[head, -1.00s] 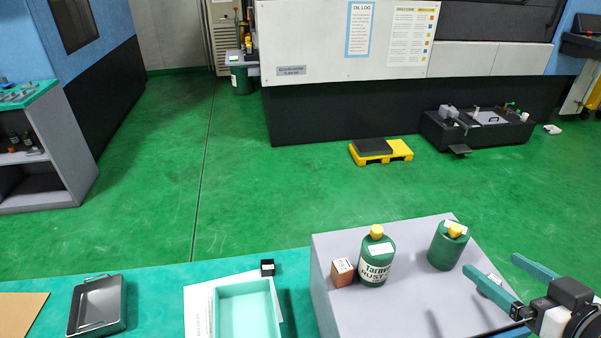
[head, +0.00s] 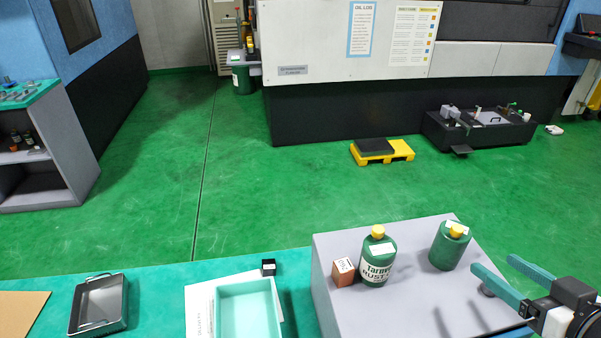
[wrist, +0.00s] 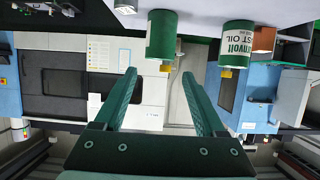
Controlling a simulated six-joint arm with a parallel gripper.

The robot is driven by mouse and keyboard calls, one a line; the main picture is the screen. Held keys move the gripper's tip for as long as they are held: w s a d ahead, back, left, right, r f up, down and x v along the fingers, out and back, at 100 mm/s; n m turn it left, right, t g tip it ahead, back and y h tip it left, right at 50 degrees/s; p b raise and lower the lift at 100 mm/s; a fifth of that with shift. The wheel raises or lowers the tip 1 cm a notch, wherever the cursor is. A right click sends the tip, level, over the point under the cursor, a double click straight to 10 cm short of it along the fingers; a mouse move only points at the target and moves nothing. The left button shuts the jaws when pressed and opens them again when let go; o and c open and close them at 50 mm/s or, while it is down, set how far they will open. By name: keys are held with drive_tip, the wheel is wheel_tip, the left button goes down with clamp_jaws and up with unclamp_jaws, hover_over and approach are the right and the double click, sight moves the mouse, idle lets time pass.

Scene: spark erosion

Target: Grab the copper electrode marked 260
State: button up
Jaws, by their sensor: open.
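A small copper-brown block (head: 343,273) with a white label on top stands at the left of the grey raised surface, close beside a green bottle. The label is too small to read for certain. The block also shows at the upper right of the wrist view (wrist: 264,40), which is upside down. My gripper (head: 494,263) is open and empty at the right, over the right side of the grey surface and well apart from the block. Its two green fingers (wrist: 158,75) reach forward in the wrist view with nothing between them.
A green rust-oil bottle (head: 376,262) with a yellow cap stands between the block and my gripper. A second green bottle (head: 447,248) stands near my fingers. Left on the green bench are a mint tray (head: 250,285), a small black block (head: 268,267) and a metal tray (head: 98,304).

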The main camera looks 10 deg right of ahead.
wheel_tip(320, 180, up, 5)
drive_tip(key=w+d+f+m+g+h, duration=0.1)
drive_tip(key=w+d+m+h, duration=0.1)
drive_tip(key=w, duration=0.6)
drive_tip(key=w+d+f+m+g+h, duration=0.1)
drive_tip(key=w+d+h, duration=0.2)
drive_tip(key=w, duration=0.5)
drive_tip(key=w+a+r+m+g+h, duration=0.25)
drive_tip(key=w+a+m+h, duration=0.2)
drive_tip(key=w+a, duration=0.45)
drive_tip(key=s+a+r+m+g+h, duration=0.1)
drive_tip(key=s+a+m+g+h, duration=0.1)
drive_tip(key=a, duration=0.7)
drive_tip(key=s+a+m+g+h, duration=0.2)
drive_tip(key=a+m, duration=0.1)
drive_tip(key=a, duration=0.6)
drive_tip(key=s+a+f+m+g, duration=0.3)
drive_tip(key=s+a+m, duration=0.1)
drive_tip(key=s+a, duration=0.9)
approach(335, 274)
drive_tip(key=x, duration=1.1)
drive_tip(key=shift+d+r, duration=0.1)
drive_tip(key=shift+d, duration=0.1)
clamp_jaws()
